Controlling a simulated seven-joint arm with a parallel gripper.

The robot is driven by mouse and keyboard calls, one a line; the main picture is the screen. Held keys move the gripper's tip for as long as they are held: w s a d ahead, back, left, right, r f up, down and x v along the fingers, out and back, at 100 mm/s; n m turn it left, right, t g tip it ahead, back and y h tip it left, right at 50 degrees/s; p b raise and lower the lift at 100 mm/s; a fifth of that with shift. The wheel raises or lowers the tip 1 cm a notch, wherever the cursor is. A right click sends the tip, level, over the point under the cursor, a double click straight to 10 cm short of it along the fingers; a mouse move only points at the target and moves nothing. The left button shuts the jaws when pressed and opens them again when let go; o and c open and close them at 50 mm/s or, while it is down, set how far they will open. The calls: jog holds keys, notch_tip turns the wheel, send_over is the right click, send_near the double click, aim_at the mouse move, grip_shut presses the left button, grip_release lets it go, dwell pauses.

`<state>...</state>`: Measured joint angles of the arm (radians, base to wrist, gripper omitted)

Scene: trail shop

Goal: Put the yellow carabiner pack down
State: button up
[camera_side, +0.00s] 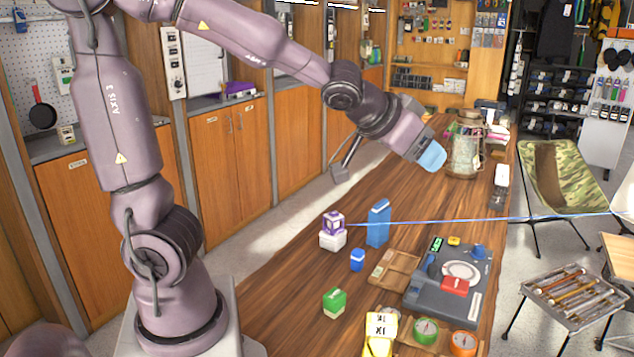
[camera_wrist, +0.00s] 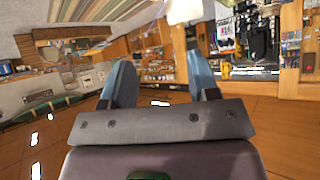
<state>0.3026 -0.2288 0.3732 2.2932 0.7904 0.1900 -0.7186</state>
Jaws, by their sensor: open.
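A yellow pack (camera_side: 379,348) with a white label stands on the wooden table at the bottom edge of the side view, which cuts off its lower part. I take it to be the carabiner pack; its print is too small to read surely. My gripper (camera_side: 431,158) is raised over the far part of the table, well away from the pack, near a large glass jar (camera_side: 465,150). In the wrist view my gripper (camera_wrist: 162,75) has its two blue fingers apart with nothing between them. The pack does not show in the wrist view.
Beside the pack are a green round tin (camera_side: 426,331), an orange one (camera_side: 463,343) and a green box (camera_side: 334,302). A grey device (camera_side: 447,287), wooden tray (camera_side: 394,270), blue box (camera_side: 378,222) and purple-and-white boxes (camera_side: 333,230) stand farther back. A blue cord (camera_side: 440,222) crosses above the table.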

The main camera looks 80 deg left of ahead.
jog(key=s+d+g+h, duration=0.1)
jog(key=s+d+g, duration=0.1)
jog(key=s, duration=0.6)
jog(key=s+d+f+m+g, duration=0.1)
jog(key=s+d+g, duration=0.1)
jog(key=s, duration=0.7)
jog(key=shift+s+d+f+g+h, duration=0.15)
jog(key=shift+s+d+g+h, duration=0.2)
jog(key=shift+d, duration=0.25)
